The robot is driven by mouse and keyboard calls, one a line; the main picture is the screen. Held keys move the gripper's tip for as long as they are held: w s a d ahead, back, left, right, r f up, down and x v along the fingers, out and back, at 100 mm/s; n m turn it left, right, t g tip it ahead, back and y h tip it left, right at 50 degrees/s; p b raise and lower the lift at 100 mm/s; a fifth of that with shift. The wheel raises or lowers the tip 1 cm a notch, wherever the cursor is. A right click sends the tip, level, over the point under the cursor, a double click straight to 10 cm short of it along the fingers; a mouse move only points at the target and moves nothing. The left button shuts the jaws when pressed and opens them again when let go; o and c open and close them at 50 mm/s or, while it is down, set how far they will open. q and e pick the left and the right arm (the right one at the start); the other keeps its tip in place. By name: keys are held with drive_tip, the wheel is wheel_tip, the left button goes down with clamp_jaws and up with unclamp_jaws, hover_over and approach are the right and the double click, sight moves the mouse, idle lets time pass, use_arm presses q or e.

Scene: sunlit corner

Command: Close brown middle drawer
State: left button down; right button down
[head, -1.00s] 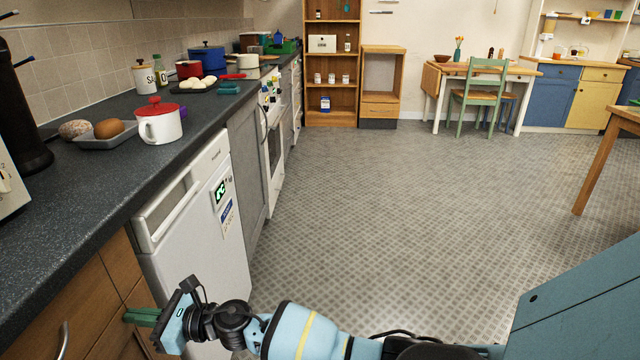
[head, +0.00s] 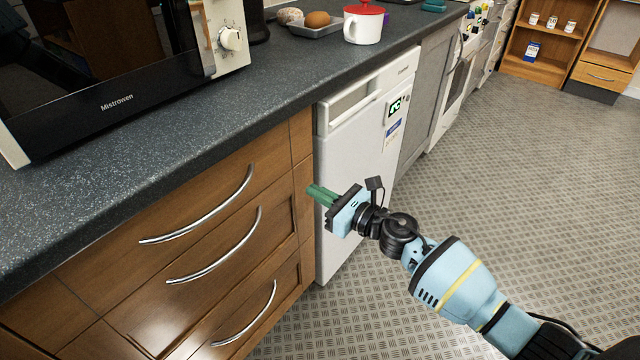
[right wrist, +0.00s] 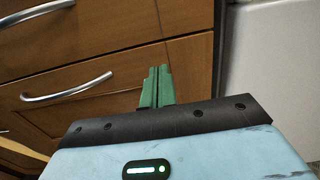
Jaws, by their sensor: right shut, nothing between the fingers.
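The brown middle drawer (head: 245,262) is in the wooden cabinet under the counter, with a curved silver handle (head: 220,252). It lies between the top drawer (head: 110,250) and the bottom drawer (head: 285,290). I cannot tell how far its front stands out from the others. My right gripper (head: 320,195) is to the right of the drawer handles, in front of the cabinet's right edge. Its green fingers are shut and empty, and they also show in the right wrist view (right wrist: 157,87) against the brown fronts. I cannot tell whether they touch wood. My left gripper is not in view.
A white dishwasher (head: 355,150) stands right of the drawers. The dark counter (head: 180,140) overhangs them and carries a microwave (head: 110,80), a grey tray (head: 318,30) and a red-lidded white pot (head: 363,22). The floor (head: 510,160) to the right is clear.

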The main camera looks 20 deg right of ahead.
drive_tip(key=v, duration=0.8)
drive_tip(key=shift+d+f, duration=0.2)
drive_tip(key=shift+d, duration=0.1)
drive_tip(key=shift+s, duration=0.15)
